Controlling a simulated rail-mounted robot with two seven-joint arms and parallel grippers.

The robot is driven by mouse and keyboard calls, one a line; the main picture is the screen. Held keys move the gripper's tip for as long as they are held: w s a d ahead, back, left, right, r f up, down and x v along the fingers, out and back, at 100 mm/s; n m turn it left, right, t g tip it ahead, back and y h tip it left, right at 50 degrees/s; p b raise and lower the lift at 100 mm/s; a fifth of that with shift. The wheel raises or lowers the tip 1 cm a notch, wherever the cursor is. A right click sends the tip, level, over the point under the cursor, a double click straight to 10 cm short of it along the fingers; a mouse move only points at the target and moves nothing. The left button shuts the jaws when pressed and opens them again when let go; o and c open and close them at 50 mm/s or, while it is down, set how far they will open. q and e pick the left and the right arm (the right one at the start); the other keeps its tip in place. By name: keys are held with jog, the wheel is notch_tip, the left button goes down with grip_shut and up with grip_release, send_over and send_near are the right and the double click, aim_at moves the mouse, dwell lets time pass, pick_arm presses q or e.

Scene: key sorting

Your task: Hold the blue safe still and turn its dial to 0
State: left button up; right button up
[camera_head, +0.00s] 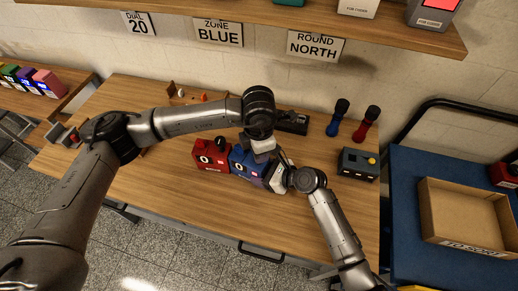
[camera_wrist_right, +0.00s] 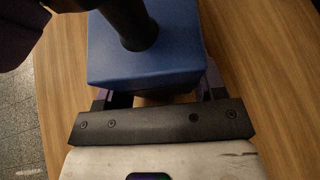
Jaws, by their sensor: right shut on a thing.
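The blue safe (camera_head: 238,163) stands on the wooden table, with a white "0" marking on its front. My right gripper (camera_head: 265,177) reaches it from the right. In the right wrist view the blue safe (camera_wrist_right: 150,60) sits between the fingers of my right gripper (camera_wrist_right: 158,92), which is shut on it. A dark round post (camera_wrist_right: 130,22) rises from its top; I cannot tell whether this is the dial. My left gripper (camera_head: 262,152) is above the safe's right side; its fingers are mostly hidden. The dial's setting cannot be read.
A red safe (camera_head: 211,155) stands close on the left of the blue one.

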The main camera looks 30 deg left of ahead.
dwell(0.5)
pick_arm(q)
jog(key=o, duration=0.9)
jog(key=shift+o, duration=0.2)
notch_tip(320, 180, up, 12)
